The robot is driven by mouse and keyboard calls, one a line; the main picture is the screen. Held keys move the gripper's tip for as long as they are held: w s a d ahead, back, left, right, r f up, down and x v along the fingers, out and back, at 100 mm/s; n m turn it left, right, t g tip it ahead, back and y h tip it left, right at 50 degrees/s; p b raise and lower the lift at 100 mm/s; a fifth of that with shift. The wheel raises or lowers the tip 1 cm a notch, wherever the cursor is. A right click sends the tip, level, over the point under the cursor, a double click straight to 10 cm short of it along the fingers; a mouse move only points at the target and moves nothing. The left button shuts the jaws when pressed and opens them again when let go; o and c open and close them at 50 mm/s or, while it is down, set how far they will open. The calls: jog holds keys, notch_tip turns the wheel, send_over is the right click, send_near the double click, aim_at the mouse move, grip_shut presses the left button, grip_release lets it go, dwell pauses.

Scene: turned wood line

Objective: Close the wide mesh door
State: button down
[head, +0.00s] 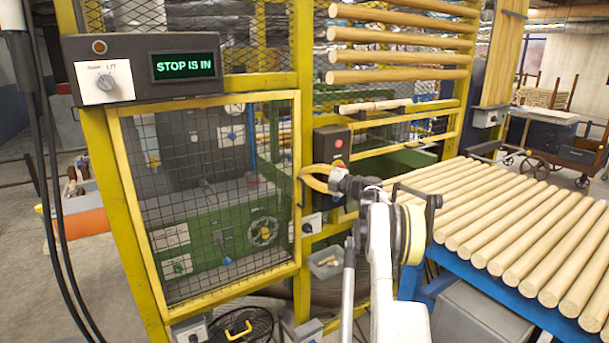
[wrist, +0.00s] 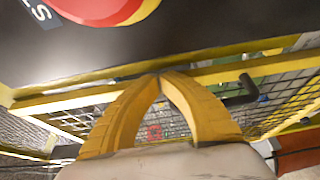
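The wide mesh door (head: 215,284) is a yellow frame with dark wire mesh, at the left in the head view. It stands in or close to its opening; I cannot tell whether a gap is left. A dark handle (head: 300,192) is on its right edge; a black hooked handle (wrist: 240,92) on a yellow bar also shows in the wrist view. My gripper (head: 308,174) has yellow fingers and is just right of the door's right edge. In the wrist view its fingertips (wrist: 158,76) meet, with nothing seen between them. Whether they touch the door is unclear.
A control box with a red button (head: 331,148) is on the post right beside my gripper. A panel (head: 142,69) above the door reads "STOP IS IN". A blue roller table with wooden rods (head: 500,215) is at the right. A grey bin (head: 325,264) hangs below my gripper.

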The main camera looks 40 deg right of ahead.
jog(key=v, duration=1.1)
jog(key=shift+s, duration=0.2)
